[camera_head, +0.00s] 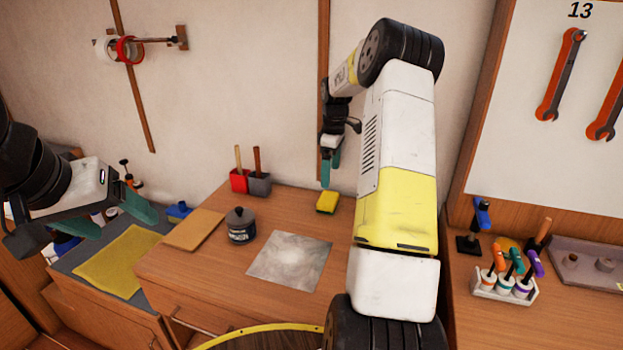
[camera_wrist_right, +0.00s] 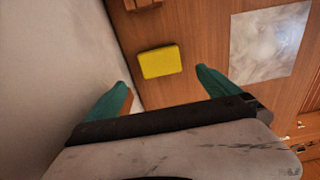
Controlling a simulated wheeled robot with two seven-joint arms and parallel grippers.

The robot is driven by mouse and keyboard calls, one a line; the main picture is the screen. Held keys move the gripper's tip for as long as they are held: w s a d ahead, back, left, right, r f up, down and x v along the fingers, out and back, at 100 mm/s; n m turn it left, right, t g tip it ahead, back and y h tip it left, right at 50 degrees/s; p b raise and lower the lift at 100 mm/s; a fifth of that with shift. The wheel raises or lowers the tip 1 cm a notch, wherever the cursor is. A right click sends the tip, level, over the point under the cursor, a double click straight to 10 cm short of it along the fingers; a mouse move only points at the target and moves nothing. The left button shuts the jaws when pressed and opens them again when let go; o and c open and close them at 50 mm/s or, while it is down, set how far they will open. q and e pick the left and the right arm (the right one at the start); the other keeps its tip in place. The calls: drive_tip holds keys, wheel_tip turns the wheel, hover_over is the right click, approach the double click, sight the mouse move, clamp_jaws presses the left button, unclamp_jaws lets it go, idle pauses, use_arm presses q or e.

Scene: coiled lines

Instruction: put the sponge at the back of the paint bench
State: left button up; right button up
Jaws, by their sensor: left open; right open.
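The yellow sponge (camera_head: 327,201) lies flat on the wooden paint bench (camera_head: 215,279), close to the wall at its back right part. It also shows in the right wrist view (camera_wrist_right: 160,62), a short way from the wall and beyond the fingertips. My right gripper (camera_head: 331,172) is open and empty, pointing down above the sponge, apart from it. Its two teal fingers in the wrist view (camera_wrist_right: 163,88) have nothing between them. My left gripper (camera_head: 138,204) is open and empty over the left side, away from the sponge.
A grey sheet (camera_head: 290,261), a dark jar (camera_head: 241,226), a flat tan board (camera_head: 193,230) and red (camera_head: 239,181) and grey (camera_head: 259,184) holders stand or lie on the bench. A yellow cloth (camera_head: 118,262) lies left. Bare wood surrounds the sponge.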

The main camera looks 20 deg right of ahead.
drive_tip(key=s+a+r+m+t, duration=0.1)
drive_tip(key=s+a+r+m, duration=0.1)
drive_tip(key=s+a+r, duration=0.5)
drive_tip(key=s+a+r+m+t, duration=0.2)
drive_tip(key=s+a+r, duration=0.15)
drive_tip(key=r, duration=0.55)
drive_tip(key=s+a+m+t+y, duration=0.1)
drive_tip(key=s+a+m, duration=0.2)
drive_tip(key=s, duration=0.8)
drive_tip(key=s+a+r+m+t, duration=0.1)
drive_tip(key=s+a, duration=0.4)
drive_tip(key=s, duration=0.6)
drive_tip(key=shift+s+a+m+t+y, duration=0.3)
drive_tip(key=shift+a+m+t+y, duration=0.15)
drive_tip(key=shift+m, duration=0.55)
